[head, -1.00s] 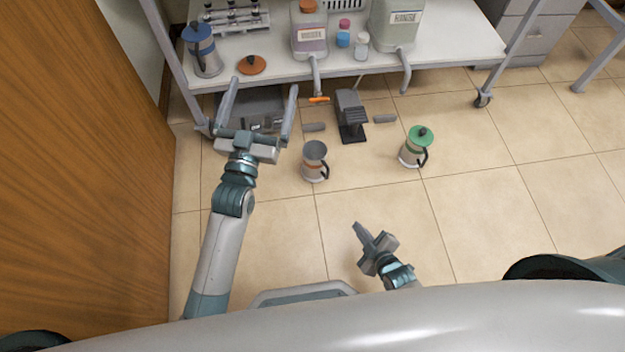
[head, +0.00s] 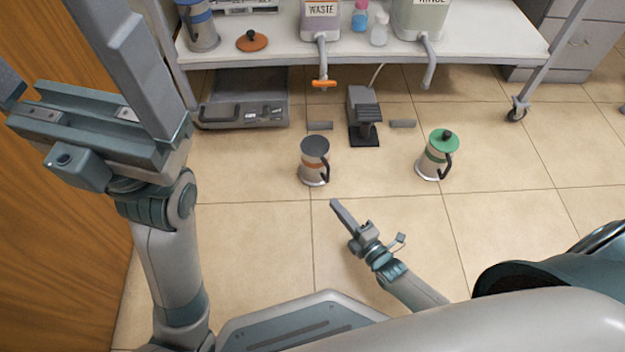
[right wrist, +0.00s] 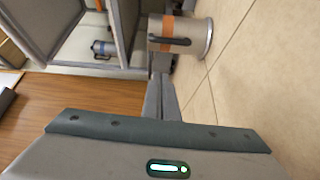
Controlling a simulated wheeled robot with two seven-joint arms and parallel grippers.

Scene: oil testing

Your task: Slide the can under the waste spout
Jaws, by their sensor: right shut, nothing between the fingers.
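The can (head: 314,163), grey with an orange band and a black handle on its right, stands upright and open-topped on the tiled floor. It also shows beyond the fingertips in the right wrist view (right wrist: 178,28). The waste spout (head: 322,62), with an orange valve, hangs from the WASTE container (head: 321,20) at the table's front edge, farther back than the can. My right gripper (head: 336,207) is shut and empty, on the near side of the can and apart from it. My left gripper (head: 80,95) is open and empty, raised close to the camera at left.
A green-lidded can (head: 436,158) stands on the floor to the right. Behind the orange-banded can are a dark pedal-like device (head: 363,115) and a grey tray-like unit (head: 243,98). A wooden panel (head: 60,240) borders the left. The table (head: 480,48) holds a blue-banded can (head: 199,28) and an orange lid (head: 251,41).

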